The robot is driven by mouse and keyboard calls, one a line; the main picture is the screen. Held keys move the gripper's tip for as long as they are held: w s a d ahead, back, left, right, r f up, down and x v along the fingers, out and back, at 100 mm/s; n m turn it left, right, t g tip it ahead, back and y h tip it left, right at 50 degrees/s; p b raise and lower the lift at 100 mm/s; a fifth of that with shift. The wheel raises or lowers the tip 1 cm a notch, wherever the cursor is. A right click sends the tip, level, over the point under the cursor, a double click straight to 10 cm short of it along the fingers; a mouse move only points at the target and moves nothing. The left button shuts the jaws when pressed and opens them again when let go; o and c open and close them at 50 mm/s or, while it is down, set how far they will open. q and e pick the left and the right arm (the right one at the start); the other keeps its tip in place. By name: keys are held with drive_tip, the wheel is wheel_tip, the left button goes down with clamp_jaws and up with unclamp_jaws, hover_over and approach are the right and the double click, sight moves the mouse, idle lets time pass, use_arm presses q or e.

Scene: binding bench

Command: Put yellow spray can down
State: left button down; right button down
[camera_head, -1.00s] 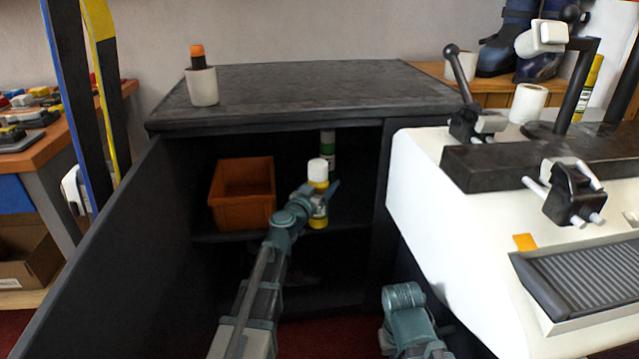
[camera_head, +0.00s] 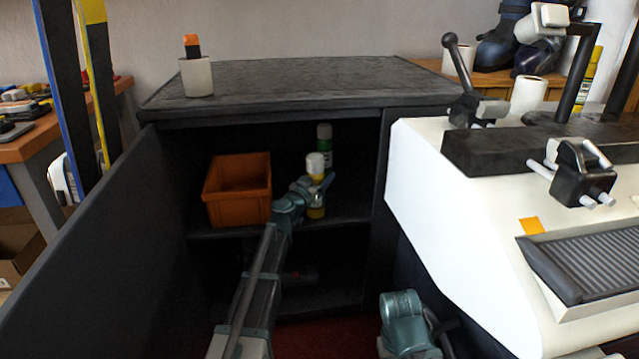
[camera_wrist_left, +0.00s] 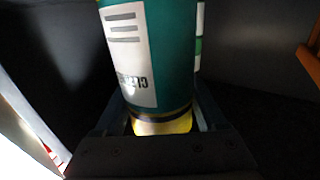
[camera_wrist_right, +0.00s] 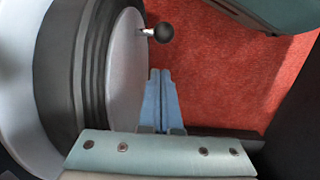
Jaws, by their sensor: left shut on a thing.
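My left gripper (camera_head: 318,192) is shut on the yellow spray can (camera_head: 316,211), which has a white cap. The can is upright inside the dark cabinet, over the shelf (camera_head: 345,212); I cannot tell whether its base touches. A green can (camera_head: 324,143) stands just behind it. In the left wrist view, a teal surface with a white label (camera_wrist_left: 130,45) fills the middle, and a yellow band (camera_wrist_left: 163,125) shows between the fingers. My right gripper (camera_wrist_right: 161,100) is shut and empty, beside a grey round part; the head view shows only its arm, low in the picture.
An orange bin (camera_head: 238,190) sits on the shelf left of the can. The open cabinet door (camera_head: 90,240) bounds the left side. The white binding machine (camera_head: 440,190) stands close on the right. A white cup (camera_head: 197,78) stands on the cabinet top.

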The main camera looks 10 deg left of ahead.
use_arm(q)
drive_tip(key=shift+r, duration=0.1)
drive_tip(key=shift+f, duration=0.2)
unclamp_jaws()
drive_tip(key=shift+r, duration=0.2)
drive_tip(key=shift+s, duration=0.15)
drive_tip(key=s+a, duration=0.2)
drive_tip(key=s, duration=0.9)
drive_tip(key=shift+s+a, duration=0.15)
drive_tip(key=shift+s, duration=0.1)
